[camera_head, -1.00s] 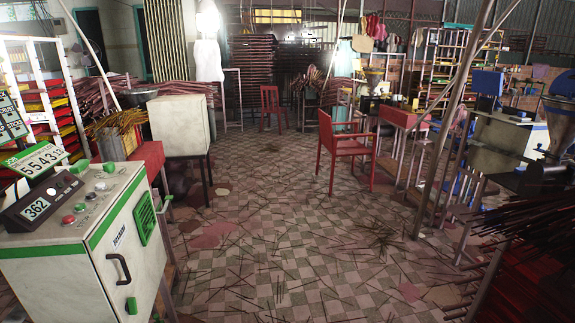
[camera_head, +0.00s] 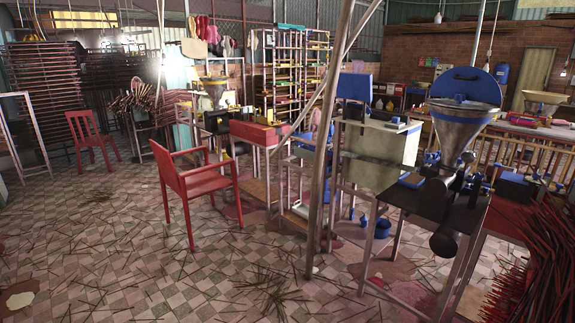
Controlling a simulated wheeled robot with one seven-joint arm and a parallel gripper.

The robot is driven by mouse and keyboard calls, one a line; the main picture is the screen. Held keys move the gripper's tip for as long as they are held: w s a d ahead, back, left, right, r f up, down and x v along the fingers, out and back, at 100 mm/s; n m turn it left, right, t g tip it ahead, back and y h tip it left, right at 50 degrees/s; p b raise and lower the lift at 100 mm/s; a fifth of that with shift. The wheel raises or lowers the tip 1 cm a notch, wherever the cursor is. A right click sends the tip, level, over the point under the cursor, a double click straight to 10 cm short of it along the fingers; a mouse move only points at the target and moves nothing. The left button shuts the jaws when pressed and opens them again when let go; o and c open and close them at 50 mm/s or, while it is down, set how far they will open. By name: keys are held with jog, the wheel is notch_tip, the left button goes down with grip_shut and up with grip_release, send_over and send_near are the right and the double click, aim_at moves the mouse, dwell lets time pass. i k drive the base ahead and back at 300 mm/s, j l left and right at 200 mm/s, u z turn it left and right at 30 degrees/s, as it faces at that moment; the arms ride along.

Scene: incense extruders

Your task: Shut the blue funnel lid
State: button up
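The blue funnel lid (camera_head: 472,85) is a round blue disc with a dark handle slot. It stands raised, tilted up behind the mouth of a metal funnel (camera_head: 459,128). The funnel sits on an extruder machine (camera_head: 447,205) on a dark-topped metal stand at the right. The funnel's mouth shows a blue rim and some blue parts. My gripper is not in view.
A slanted pole (camera_head: 325,150) stands left of the extruder. A red chair (camera_head: 195,185) is at centre left. Incense bundles (camera_head: 540,265) fill the lower right corner. The tiled floor (camera_head: 130,265) is open at front left, with scattered sticks.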

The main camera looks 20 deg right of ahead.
aim_at(478, 85)
jog(key=i+j+z, duration=0.2)
jog(key=z, duration=0.2)
jog(key=i+j+z, duration=0.75)
jog(key=j+z, duration=0.4)
jog(key=i+j, duration=0.05)
